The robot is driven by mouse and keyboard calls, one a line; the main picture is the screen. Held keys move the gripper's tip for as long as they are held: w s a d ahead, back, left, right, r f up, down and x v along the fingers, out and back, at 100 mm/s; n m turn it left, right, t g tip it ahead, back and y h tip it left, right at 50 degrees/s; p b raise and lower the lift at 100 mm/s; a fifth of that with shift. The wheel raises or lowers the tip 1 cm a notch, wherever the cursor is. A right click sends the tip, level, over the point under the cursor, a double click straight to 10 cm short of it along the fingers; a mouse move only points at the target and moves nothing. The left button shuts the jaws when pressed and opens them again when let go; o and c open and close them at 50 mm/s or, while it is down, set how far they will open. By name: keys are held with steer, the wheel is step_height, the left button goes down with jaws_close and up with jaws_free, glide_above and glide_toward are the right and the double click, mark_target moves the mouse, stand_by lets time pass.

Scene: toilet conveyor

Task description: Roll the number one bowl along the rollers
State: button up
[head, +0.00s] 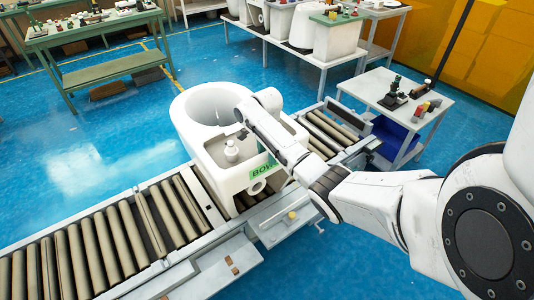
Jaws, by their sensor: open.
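The white toilet bowl (208,160) sits on the conveyor rollers (98,241) near the middle of the head view, its round opening towards the back left. A green label on its near side begins with "BO"; the rest is covered by my arm, so I cannot read a number. My arm reaches in from the right across the bowl's right part. My gripper (243,134) is at the bowl's top, by the rear ledge. It is small and partly hidden, and I cannot tell whether it touches the bowl. I see nothing held in it.
Bare rollers run to the lower left and to the upper right (331,130) of the bowl. A small table (391,98) with tools stands to the right, a green bench (96,30) at the back left. A white bench with fixtures stands behind. Blue floor between is clear.

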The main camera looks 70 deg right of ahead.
steer(key=shift+f, duration=0.25)
jaws_close()
stand_by(0.4)
